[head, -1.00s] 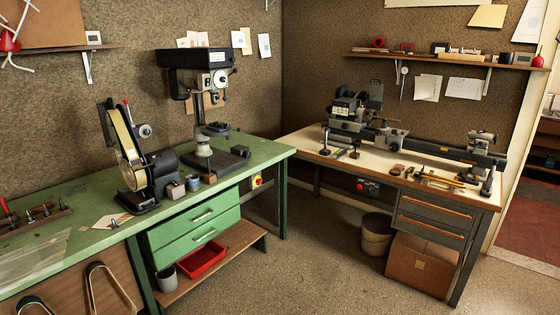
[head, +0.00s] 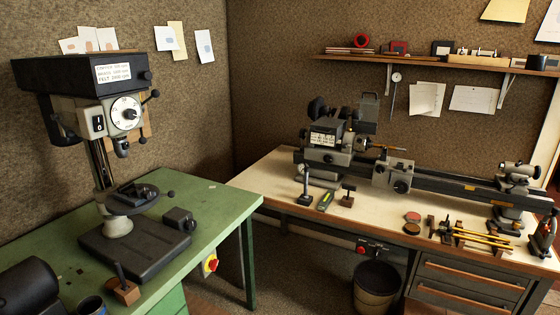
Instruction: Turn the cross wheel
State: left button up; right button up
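A small dark lathe (head: 440,183) stands on the right-hand bench. Its carriage (head: 393,173) sits on the bed a little right of the headstock (head: 328,150). A small round dark wheel (head: 401,187) is on the front of the carriage; it looks like the cross wheel, but it is too small to tell its handle or markings. Another wheel-like part is at the tailstock (head: 520,172) on the right end. Neither of my grippers is in view.
A drill press (head: 112,120) stands on the green bench (head: 215,205) at left. Small tools and brass rods (head: 482,238) lie on the pale benchtop (head: 275,190) before the lathe. A bin (head: 377,288) stands below. Floor shows between the benches.

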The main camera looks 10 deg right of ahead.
aim_at(380, 169)
jog(key=i+z, duration=0.6)
jog(key=z, duration=0.25)
jog(key=i+j+z, duration=0.25)
jog(key=z, duration=0.15)
jog(key=i+j+z, duration=0.3)
jog(key=z, duration=0.15)
